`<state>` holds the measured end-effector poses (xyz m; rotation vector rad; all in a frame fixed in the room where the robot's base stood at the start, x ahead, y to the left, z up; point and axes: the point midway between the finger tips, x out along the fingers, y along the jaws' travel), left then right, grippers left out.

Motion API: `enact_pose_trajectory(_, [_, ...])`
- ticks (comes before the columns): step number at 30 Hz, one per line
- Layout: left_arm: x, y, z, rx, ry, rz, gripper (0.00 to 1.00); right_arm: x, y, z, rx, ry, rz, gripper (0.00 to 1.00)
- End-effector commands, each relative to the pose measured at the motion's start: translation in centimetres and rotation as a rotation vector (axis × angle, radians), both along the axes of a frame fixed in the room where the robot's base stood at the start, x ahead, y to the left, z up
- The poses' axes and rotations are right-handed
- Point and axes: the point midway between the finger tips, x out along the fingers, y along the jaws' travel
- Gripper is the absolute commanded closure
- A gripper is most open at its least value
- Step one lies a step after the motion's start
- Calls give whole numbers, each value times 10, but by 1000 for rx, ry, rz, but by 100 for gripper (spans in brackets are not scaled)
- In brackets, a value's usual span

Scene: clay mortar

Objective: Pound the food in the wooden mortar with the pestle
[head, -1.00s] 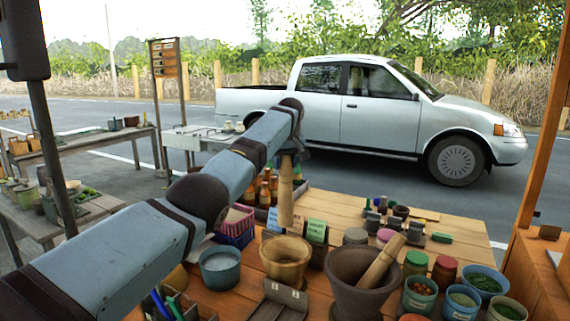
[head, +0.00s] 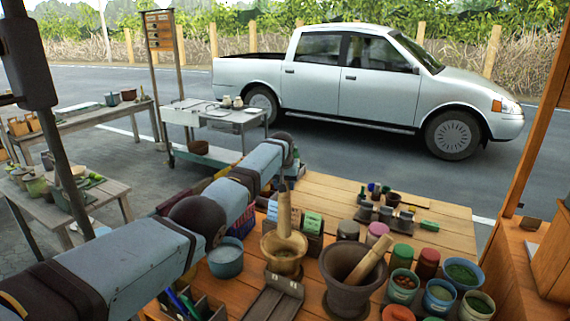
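The wooden mortar (head: 284,262) is a light tan bowl near the middle of the wooden table. My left gripper (head: 286,182) is above it and appears shut on the top of a light wooden pestle (head: 284,212). The pestle is upright, its lower end at the mortar's mouth; the food inside is too small to make out. To the right, a dark clay mortar (head: 345,292) holds a second wooden pestle (head: 368,262), which leans to the right. My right gripper is not in view.
A blue-grey bowl (head: 226,261) stands left of the wooden mortar. Jars and bowls, such as a red-lidded jar (head: 427,262), crowd the right. A grey tray (head: 273,298) lies in front. A pickup truck (head: 370,90) is parked beyond.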

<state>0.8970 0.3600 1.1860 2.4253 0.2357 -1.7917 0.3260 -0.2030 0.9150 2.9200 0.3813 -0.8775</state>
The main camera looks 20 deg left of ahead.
Motion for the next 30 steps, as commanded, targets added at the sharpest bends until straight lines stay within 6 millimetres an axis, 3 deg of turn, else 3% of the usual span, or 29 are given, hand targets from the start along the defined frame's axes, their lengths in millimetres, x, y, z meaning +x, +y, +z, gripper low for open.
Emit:
enact_pose_trajectory(4, [-1, 0, -4, 2, -3, -21, 98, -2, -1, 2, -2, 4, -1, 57])
enact_pose_trajectory(11, [-1, 0, -24, 1, -3, -21, 98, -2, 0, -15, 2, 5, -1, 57])
enact_pose_trajectory(30, [-1, 0, -124, 0, -2, -20, 98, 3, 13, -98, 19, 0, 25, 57])
